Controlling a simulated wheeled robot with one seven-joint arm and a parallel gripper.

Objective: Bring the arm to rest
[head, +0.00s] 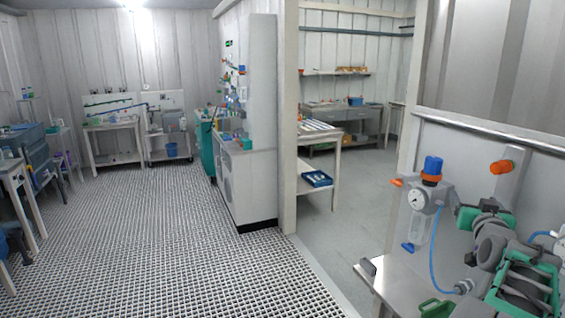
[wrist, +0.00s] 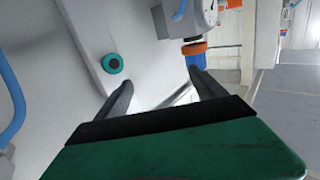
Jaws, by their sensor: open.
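My gripper (wrist: 161,78) shows in the wrist view, with a green body and two dark fingers spread apart. Nothing is between the fingers. They point toward a pale grey panel (wrist: 135,35) with a round green-rimmed button (wrist: 113,63). A pressure regulator with a gauge and a blue knob (wrist: 195,60) above an orange ring appears inverted beyond the right finger.
In the head view, the regulator (head: 432,170) stands at right with a blue hose (head: 434,270). An orange knob (head: 502,167) is beside it. A white cabinet (head: 245,185) and doorway post stand mid-room. The grated floor (head: 150,250) at left is open.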

